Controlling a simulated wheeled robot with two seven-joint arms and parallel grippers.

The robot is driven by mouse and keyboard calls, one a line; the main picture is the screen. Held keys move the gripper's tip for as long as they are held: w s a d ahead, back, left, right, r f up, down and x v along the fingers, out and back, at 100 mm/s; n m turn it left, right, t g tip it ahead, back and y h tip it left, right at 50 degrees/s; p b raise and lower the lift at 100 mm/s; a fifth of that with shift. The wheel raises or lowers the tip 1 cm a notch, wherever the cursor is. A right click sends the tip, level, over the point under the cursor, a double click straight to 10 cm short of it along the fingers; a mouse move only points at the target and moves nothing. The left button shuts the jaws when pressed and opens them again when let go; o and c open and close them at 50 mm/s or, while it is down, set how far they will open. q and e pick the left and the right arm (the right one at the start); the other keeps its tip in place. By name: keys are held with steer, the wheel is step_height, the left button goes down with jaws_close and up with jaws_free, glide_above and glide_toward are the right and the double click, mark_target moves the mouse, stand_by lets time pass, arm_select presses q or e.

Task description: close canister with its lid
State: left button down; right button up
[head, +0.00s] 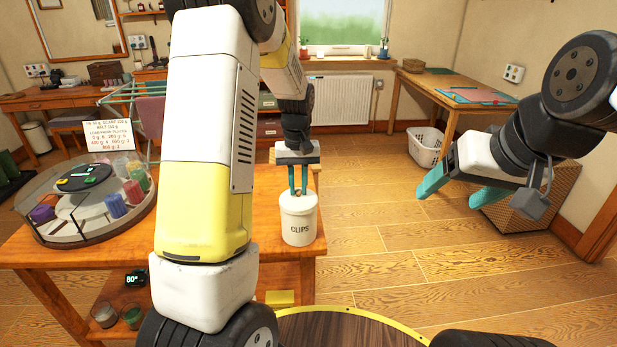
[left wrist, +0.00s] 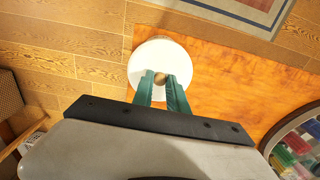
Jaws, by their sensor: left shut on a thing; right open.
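A white canister (head: 299,228) labelled "CLIPS" stands upright on the wooden table near its right edge. Its white lid (head: 297,203) sits at the canister's top; I cannot tell whether it is fully seated. My left gripper (head: 298,191) points straight down and is shut on the small knob of the lid. In the left wrist view the round white lid (left wrist: 150,58) shows from above, with the brown knob (left wrist: 160,78) between the green fingertips. My right gripper (head: 455,192) is open and empty, in the air over the floor at the right.
A sign card (head: 108,136) stands behind the tray. A white laundry basket (head: 427,146) and a woven basket (head: 540,200) stand on the floor at the right.

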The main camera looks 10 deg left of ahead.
stand_by(0.3)
arm_select(q)
steer(key=c, duration=0.7)
jaws_free()
steer(key=shift+c, duration=0.2)
steer(key=shift+r, duration=3.5)
jaws_close()
